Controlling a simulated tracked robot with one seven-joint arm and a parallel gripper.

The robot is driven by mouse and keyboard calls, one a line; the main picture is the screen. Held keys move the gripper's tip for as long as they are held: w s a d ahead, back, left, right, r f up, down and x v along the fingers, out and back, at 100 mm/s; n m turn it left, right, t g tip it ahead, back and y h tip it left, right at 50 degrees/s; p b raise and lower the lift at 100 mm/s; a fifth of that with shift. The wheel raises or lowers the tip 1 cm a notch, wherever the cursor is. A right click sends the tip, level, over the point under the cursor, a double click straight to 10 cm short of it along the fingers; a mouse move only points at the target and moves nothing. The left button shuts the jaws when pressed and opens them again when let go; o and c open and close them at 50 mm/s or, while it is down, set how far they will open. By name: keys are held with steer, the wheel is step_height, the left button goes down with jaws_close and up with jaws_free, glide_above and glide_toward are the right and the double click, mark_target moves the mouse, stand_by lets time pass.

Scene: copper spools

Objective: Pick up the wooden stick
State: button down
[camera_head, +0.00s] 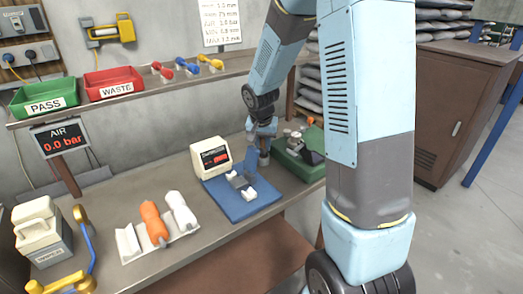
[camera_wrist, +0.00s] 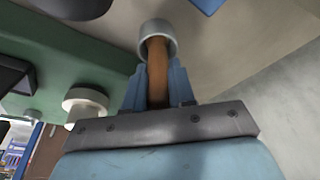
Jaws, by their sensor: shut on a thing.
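The wooden stick (camera_wrist: 157,80) shows brown in the wrist view, with its far end inside a round grey cup or collar (camera_wrist: 170,32). My gripper (camera_wrist: 157,70) is shut on the wooden stick, with one blue finger on each side of it. In the head view my gripper (camera_head: 258,150) is at the bench between the blue mat and the green box. The stick cannot be made out there. I cannot tell whether the grey collar is fixed to the bench.
A blue mat (camera_head: 232,208) with a small white device (camera_head: 211,156) lies left of my gripper. A green box (camera_head: 300,165) stands close on the right. Orange (camera_head: 152,220) and white (camera_head: 180,208) bottles lie further left on the bench. A shelf (camera_head: 130,92) runs behind.

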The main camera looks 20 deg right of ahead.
steer(key=shift+r, duration=0.15)
steer(key=shift+r, duration=0.3)
step_height(320, 180, up, 3)
steer(key=shift+f, duration=0.2)
steer(key=s+r, duration=0.9)
steer(key=s, duration=0.5)
steer(key=shift+d+r, duration=0.2)
steer(key=shift+r, duration=0.05)
steer(key=shift+w, duration=0.1)
stand_by(0.8)
